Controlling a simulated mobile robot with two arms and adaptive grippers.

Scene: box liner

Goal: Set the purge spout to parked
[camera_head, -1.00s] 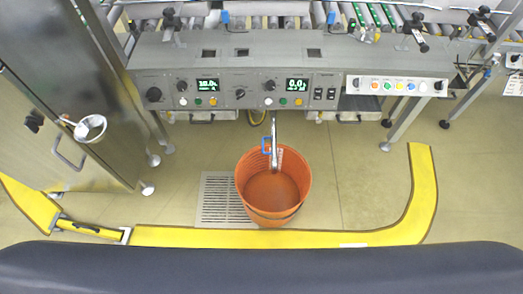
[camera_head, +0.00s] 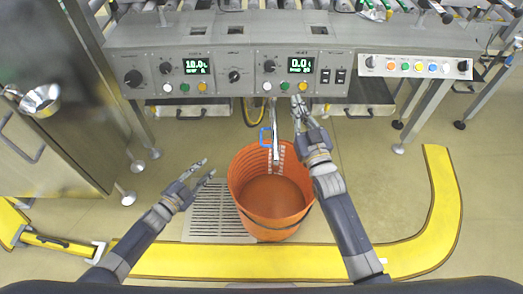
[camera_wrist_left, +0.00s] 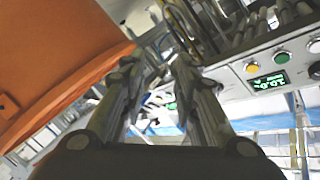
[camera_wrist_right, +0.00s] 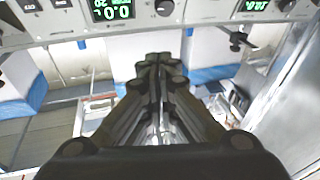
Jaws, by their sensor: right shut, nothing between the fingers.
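The purge spout (camera_head: 274,122) is a metal tube hanging from under the grey control panel, with its lower end over the orange bucket (camera_head: 240,207). A blue loop handle (camera_head: 264,137) sits on its left side. My right gripper (camera_head: 299,101) is shut and empty, just right of the spout and close under the panel's front; its closed fingers also show in the right wrist view (camera_wrist_right: 161,62). My left gripper (camera_head: 208,167) is open and empty, left of the bucket above the floor grate. The left wrist view shows its fingers apart (camera_wrist_left: 158,65), with the bucket's side at left.
The control panel (camera_head: 217,100) with displays, knobs and buttons spans the back. A yellow floor strip (camera_head: 200,262) curves around the front and right. A steel cabinet (camera_head: 45,150) with a metal cup stands at left. The floor right of the bucket is free.

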